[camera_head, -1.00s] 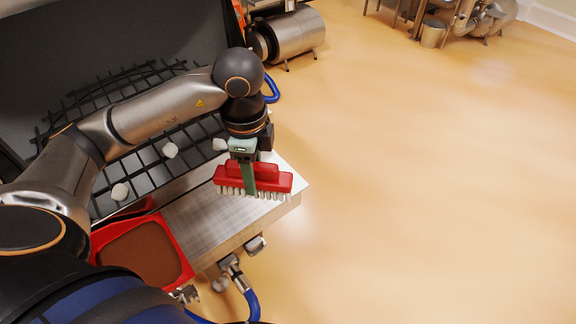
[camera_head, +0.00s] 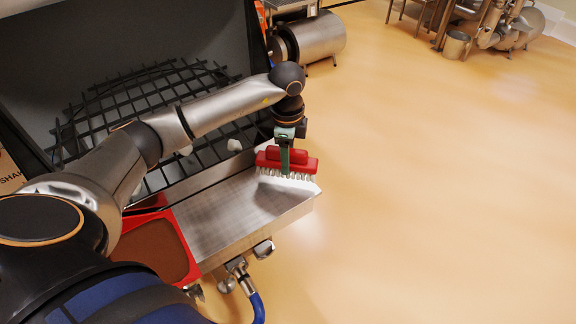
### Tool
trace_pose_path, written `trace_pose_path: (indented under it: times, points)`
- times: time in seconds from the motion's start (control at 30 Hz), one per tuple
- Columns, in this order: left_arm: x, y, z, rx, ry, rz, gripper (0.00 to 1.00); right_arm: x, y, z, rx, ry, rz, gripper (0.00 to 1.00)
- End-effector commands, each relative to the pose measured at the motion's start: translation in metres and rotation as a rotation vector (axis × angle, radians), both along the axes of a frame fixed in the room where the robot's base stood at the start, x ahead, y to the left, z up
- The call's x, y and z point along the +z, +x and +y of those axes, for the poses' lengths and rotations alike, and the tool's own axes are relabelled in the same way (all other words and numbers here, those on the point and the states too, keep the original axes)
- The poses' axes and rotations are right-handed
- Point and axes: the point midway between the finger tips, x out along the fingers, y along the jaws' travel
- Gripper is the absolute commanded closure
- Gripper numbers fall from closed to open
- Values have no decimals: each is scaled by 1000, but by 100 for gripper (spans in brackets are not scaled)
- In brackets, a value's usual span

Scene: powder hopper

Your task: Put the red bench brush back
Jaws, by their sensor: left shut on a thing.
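The red bench brush (camera_head: 304,163) has a red back and pale bristles that point down. My left gripper (camera_head: 285,160) is shut on it, with a green finger across its red side. The brush is over the right part of the metal shelf (camera_head: 225,213) at the front of the hopper. I cannot tell whether the bristles touch the shelf. My right gripper is not in view.
A red tray with a brown inside (camera_head: 193,268) is at the left end of the shelf. A black grate (camera_head: 150,97) with a few pale lumps (camera_head: 234,145) lies behind. A blue hose (camera_head: 258,305) hangs below the shelf. Open floor (camera_head: 440,200) lies to the right.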

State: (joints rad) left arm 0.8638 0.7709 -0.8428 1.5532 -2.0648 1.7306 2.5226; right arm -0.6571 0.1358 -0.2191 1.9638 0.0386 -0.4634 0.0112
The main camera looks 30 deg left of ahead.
Motion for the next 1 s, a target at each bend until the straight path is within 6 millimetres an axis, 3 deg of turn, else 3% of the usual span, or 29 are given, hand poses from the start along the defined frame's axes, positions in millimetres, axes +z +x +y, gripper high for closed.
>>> trace_pose_path:
  times: [0.17,0.4,0.77,0.8,1.0]
  points:
    - [-8,6,2,0,0,0,100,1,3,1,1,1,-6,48]
    - [-38,7,2,-1,1,2,100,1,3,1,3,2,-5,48]
    - [-43,7,3,0,0,0,100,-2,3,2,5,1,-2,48]
    - [-43,7,3,0,1,0,48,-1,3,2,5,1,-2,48]
    - [-43,6,3,0,1,0,26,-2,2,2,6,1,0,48]
